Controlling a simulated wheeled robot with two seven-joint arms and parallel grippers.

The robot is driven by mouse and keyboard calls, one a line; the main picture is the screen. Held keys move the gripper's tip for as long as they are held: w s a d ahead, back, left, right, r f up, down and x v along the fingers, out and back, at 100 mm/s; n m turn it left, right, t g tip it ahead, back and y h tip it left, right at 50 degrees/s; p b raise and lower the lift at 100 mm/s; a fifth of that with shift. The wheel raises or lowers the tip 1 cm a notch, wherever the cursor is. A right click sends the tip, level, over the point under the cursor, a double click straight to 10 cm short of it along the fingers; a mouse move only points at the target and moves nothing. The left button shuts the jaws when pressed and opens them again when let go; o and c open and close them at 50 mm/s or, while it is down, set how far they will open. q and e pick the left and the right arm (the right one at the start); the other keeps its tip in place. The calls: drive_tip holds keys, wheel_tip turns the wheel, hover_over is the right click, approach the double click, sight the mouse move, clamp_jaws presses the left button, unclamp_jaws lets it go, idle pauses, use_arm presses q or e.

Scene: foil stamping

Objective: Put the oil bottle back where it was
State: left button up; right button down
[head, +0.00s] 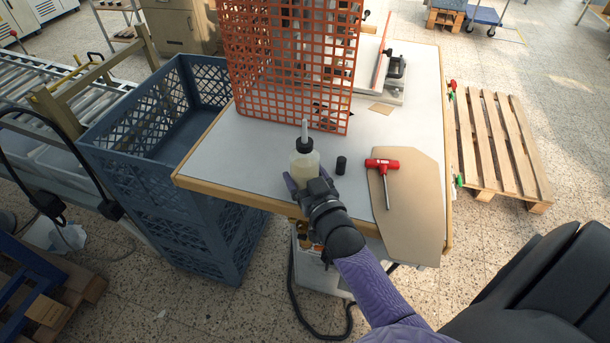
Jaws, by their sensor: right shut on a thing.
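The oil bottle (305,165) is a small clear bottle with pale yellow liquid, a black collar and a thin upright nozzle. It is upright over the front part of the grey table (225,163). My right gripper (304,182) is shut on the bottle's lower part, which the gripper partly hides. I cannot tell whether the bottle's base touches the table. A small black cap (341,165) stands on the table just right of the bottle. My left gripper is not in view.
A red T-handle tool (382,166) lies on a tan board (412,195) to the right. An orange mesh guard (262,65) stands behind the bottle. A blue crate (128,122) is left of the table. A wooden pallet (494,140) lies on the floor at right.

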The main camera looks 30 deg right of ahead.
drive_tip(key=shift+c, duration=0.7)
unclamp_jaws()
drive_tip(key=shift+f, duration=0.15)
drive_tip(key=shift+o, duration=0.7)
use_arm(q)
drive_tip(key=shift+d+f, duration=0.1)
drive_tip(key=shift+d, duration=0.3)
